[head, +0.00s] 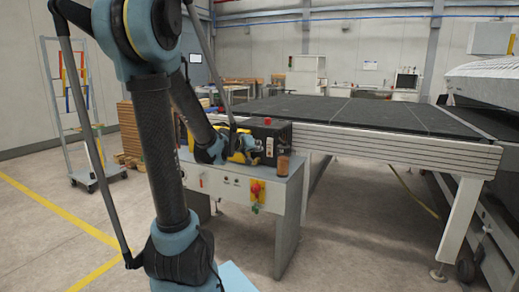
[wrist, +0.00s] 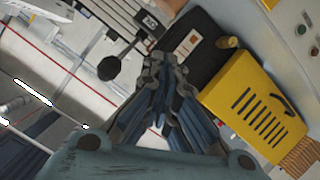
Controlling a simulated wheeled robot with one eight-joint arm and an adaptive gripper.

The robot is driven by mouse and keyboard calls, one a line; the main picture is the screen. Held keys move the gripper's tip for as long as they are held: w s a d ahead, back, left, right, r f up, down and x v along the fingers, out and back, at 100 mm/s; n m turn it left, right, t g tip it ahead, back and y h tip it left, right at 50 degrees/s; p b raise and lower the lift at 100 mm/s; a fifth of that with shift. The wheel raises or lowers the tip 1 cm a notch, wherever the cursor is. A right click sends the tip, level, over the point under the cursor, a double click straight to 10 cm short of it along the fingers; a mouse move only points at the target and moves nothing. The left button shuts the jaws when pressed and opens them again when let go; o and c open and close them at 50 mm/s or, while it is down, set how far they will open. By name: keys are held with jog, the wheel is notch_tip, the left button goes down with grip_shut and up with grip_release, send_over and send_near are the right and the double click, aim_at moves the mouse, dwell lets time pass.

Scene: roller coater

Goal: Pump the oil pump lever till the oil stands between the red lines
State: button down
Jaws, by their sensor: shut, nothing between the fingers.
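My gripper (wrist: 165,62) is shut and empty; its fingertips are together in the wrist view. A dark lever with a round black knob (wrist: 108,68), which looks like the pump lever, lies just left of the fingertips, apart from them in the picture. Its arm runs up right toward a black unit (wrist: 192,48) with a pale label. In the head view my gripper (head: 240,150) is in front of the black unit (head: 275,133) on the grey cabinet; whether its fingers touch anything cannot be told there. I cannot make out an oil level or red gauge lines.
A yellow vented box (wrist: 255,108) lies right of the gripper in the wrist view. The cabinet (head: 225,190) carries a red stop button (head: 256,188) and a brown cylinder (head: 283,164). A large dark-topped table (head: 365,112) stands behind.

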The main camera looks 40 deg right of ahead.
jog(key=shift+v, duration=2.25)
jog(key=shift+a+f, duration=0.1)
jog(key=shift+f, duration=0.1)
jog(key=s+a+f+n+y, duration=0.15)
jog(key=a+f+y, duration=0.25)
jog(key=a, duration=0.8)
jog(key=a+f+n+y, duration=0.25)
jog(key=a+f, duration=0.25)
jog(key=a, duration=0.7)
jog(key=s+a+f+n+g+y, duration=0.1)
jog(key=s+a+f+n+y, duration=0.1)
jog(key=s+a, duration=0.4)
jog(key=s+a+f+n+g+y, duration=0.1)
jog(key=s+a+f+y, duration=0.4)
jog(key=a, duration=0.9)
jog(key=shift+s+f+n, duration=0.2)
jog(key=shift+s+n, duration=0.4)
jog(key=shift+n, duration=0.1)
